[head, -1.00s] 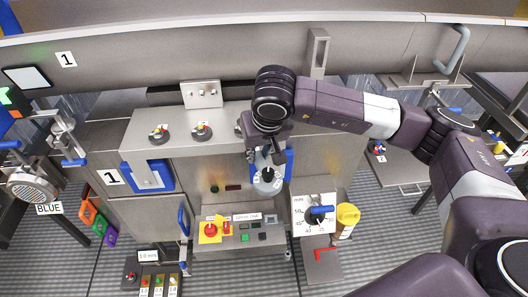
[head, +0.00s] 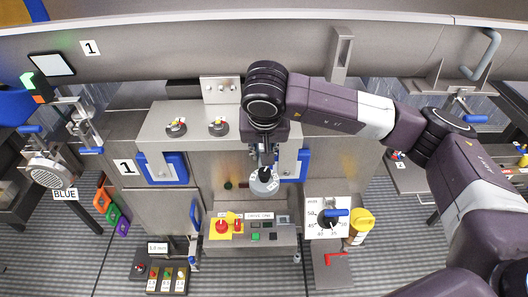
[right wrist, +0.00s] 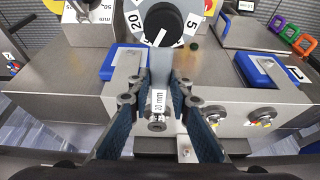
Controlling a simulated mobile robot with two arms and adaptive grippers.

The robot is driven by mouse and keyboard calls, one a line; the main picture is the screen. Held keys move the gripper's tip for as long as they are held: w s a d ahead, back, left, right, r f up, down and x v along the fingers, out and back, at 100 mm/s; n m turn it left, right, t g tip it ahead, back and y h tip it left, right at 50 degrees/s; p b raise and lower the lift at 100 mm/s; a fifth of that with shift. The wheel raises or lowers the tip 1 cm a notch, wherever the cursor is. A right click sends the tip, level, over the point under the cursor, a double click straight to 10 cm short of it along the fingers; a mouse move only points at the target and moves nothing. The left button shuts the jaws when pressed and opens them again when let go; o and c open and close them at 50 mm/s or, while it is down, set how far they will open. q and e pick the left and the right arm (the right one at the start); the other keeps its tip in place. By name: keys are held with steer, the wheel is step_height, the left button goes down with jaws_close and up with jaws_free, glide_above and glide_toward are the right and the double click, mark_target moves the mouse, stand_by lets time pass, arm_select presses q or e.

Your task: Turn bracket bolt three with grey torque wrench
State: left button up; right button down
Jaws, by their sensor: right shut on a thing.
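My right gripper (head: 263,158) points down at the front of the metal bracket box (head: 150,122). In the right wrist view the same gripper (right wrist: 157,88) is shut on a grey bar (right wrist: 160,66), which looks like the torque wrench. A "20 mm" tag shows between the fingers. A round dial (head: 265,184) with white tags shows just below the gripper; its black knob (right wrist: 162,22) shows beyond the bar. Two bracket bolts (head: 176,128) and (head: 218,126) with coloured marks stand on the box top. My arm hides the box top at the gripper. My left gripper is not in view.
A control panel (head: 258,234) with a red button stands below. A white dial plate (head: 327,216) and a yellow-capped bottle (head: 361,222) stand to the right.

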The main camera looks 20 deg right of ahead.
steer(key=shift+a, duration=0.1)
steer(key=shift+r, duration=0.1)
steer(key=shift+w+r+p, duration=0.1)
steer(key=shift+r+p, duration=0.2)
steer(key=shift+r, duration=1.1)
steer(key=shift+r+p, duration=0.45)
steer(key=shift+r, duration=1.1)
steer(key=s+d+f+n+y+b, duration=0.1)
steer(key=s+d+f+n+b, duration=0.2)
steer(key=s+f+b, duration=0.2)
steer(key=s+f, duration=0.2)
steer(key=s, duration=0.2)
steer(key=shift+d, duration=0.15)
